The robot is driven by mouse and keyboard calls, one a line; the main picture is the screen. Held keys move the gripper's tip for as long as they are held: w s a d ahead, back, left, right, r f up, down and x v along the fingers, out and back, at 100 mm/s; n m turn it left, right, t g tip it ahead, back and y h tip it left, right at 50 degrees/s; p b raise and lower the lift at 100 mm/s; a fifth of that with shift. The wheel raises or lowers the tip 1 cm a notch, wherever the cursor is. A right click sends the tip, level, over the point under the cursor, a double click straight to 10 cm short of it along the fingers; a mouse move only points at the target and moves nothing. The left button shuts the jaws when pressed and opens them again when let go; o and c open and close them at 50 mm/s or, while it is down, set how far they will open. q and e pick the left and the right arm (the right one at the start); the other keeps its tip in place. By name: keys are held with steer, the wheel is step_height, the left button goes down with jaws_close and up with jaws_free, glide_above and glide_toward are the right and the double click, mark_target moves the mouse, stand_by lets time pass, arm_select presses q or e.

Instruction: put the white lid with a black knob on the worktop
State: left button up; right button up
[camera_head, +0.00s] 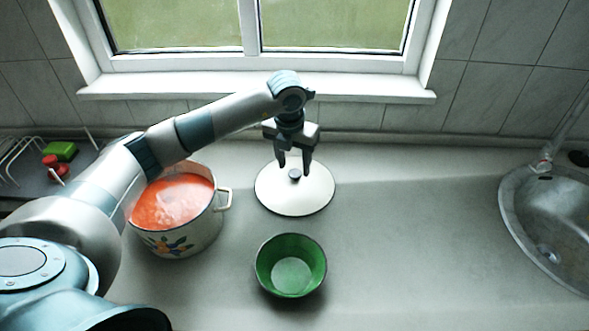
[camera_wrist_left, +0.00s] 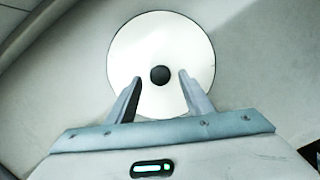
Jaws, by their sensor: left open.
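The white lid with a black knob (camera_head: 312,197) lies on the grey worktop (camera_head: 420,230), to the right of the pot. The lid also shows in the left wrist view (camera_wrist_left: 160,40), with its black knob (camera_wrist_left: 160,75) up. My left gripper (camera_head: 294,170) is open above the lid, with its fingers on either side of the knob in the picture. In the left wrist view the fingertips (camera_wrist_left: 160,75) are spread and hold nothing. I cannot tell the exact height of the fingers over the lid. My right gripper is not in view.
A pot of red soup (camera_head: 172,241) stands left of the lid, partly behind my left arm. A green bowl (camera_head: 291,265) stands in front of the lid. A sink (camera_head: 512,205) is at the far right. The worktop between lid and sink is clear.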

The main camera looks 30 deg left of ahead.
mark_target(293, 176)
arm_select(q)
steer(key=r, duration=0.1)
steer(key=r+b, duration=0.1)
steer(key=r, duration=0.2)
steer(key=shift+s+r+b, duration=0.3)
steer(key=shift+r+b, duration=0.05)
steer(key=shift+s+r+b, duration=0.25)
steer(key=shift+r+b, duration=0.05)
steer(key=shift+r, duration=0.95)
steer(key=shift+s+r+b, duration=0.2)
steer(key=shift+r+b, duration=0.1)
steer(key=shift+r, duration=0.9)
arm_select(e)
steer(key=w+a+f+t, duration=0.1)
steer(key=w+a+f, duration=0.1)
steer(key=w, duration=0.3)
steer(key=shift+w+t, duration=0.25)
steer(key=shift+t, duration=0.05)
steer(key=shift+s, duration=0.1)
